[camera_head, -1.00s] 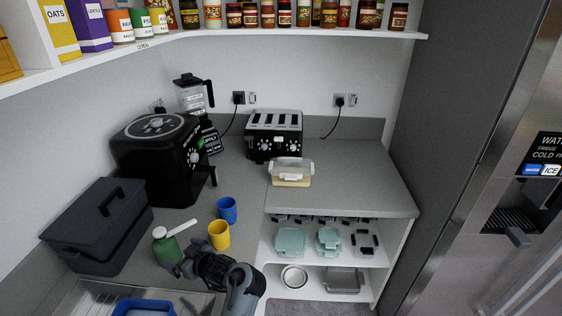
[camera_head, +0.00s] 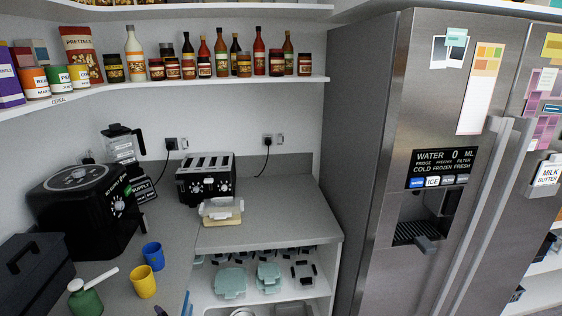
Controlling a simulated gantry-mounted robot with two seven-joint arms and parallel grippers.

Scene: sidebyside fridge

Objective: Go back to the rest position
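Only a small dark piece and a thin blue piece show at the bottom edge of the head view, just right of the yellow cup (camera_head: 143,282). They look like the tip of my arm that stood lower in the earlier frame, seemingly the right one. Too little shows to tell whether that gripper is open or shut. My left gripper is not in view.
The steel fridge (camera_head: 400,120) stands shut at right. Jars line the wall shelf (camera_head: 225,84).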

